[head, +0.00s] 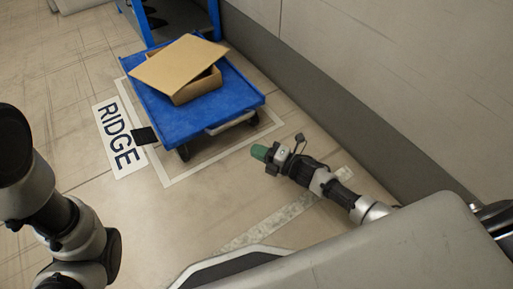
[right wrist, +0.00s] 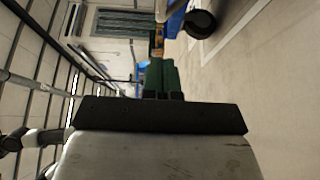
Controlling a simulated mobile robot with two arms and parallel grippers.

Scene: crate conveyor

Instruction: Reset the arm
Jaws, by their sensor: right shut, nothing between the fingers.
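My right gripper (head: 259,152) shows in the head view with green fingertips, to the right of and below the blue cart. Its fingers are shut with nothing between them, clear of the cart. In the right wrist view the green fingers (right wrist: 161,76) lie side by side, pressed together. My left arm comes in at the left edge of the head view, but its gripper is out of the picture.
A blue cart (head: 246,97) with a blue upright frame stands inside a white floor outline. An open cardboard box (head: 181,66) sits on it. A floor label (head: 119,138) reads "RIDGE". A grey wall (head: 350,90) runs along the right. Floor between my base and the cart is clear.

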